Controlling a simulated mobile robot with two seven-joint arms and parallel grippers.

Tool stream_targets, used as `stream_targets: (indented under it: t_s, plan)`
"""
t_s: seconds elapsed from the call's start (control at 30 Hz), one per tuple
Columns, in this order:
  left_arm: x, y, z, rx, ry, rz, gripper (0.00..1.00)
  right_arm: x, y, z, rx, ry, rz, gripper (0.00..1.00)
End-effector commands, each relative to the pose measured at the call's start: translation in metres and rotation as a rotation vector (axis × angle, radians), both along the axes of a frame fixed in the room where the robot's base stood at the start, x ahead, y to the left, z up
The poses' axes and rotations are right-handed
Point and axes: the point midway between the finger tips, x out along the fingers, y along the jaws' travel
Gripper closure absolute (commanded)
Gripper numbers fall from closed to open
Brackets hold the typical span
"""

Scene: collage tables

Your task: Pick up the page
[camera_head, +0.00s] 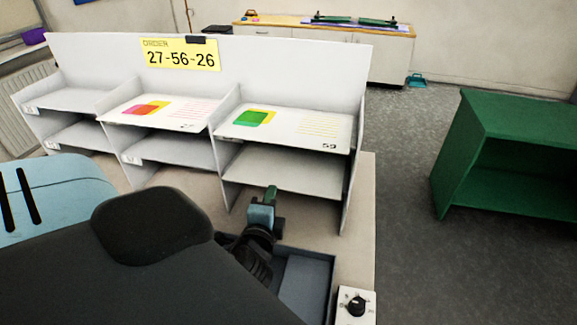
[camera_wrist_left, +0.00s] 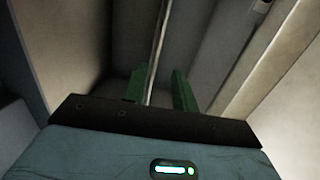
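One page (camera_head: 160,112) with pink, orange and yellow blocks lies on the upper shelf of the middle bay. Another page (camera_head: 285,125) with green and yellow blocks lies on the upper shelf of the right bay. My left gripper (camera_head: 271,196) is low in front of the right bay, near its lower shelf (camera_head: 280,170) and below both pages. In the left wrist view its green fingers (camera_wrist_left: 160,90) stand apart. A thin pale edge shows between them; I cannot tell whether it belongs to a shelf or a page. My right gripper is not in view.
A yellow sign (camera_head: 180,55) reading "ORDER 27-56-26" is on the white rack's back panel. A dark tray (camera_head: 305,280) and a box with a black knob (camera_head: 356,305) are at the table's front right. A green shelf unit (camera_head: 520,125) stands right, across open floor.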

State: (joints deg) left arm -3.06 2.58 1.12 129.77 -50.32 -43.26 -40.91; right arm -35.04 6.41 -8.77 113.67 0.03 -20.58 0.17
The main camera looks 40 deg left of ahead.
Motion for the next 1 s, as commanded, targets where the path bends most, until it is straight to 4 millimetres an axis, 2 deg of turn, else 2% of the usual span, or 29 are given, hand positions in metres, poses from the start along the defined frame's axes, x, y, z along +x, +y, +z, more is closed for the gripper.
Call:
stream_targets:
  t_s: [0.4,0.7,0.9,1.0]
  plan:
    - [0.038,0.027,-0.01,0.001,-0.002,0.001,0.72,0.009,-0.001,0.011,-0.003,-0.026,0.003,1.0]
    - [0.04,0.029,-0.012,0.0,0.0,0.0,0.72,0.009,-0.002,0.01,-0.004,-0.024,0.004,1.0]
    - [0.04,0.029,-0.012,0.0,0.0,0.0,0.98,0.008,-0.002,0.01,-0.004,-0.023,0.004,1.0]
    - [0.04,0.029,-0.012,0.0,0.0,0.0,1.0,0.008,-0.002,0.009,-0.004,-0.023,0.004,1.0]
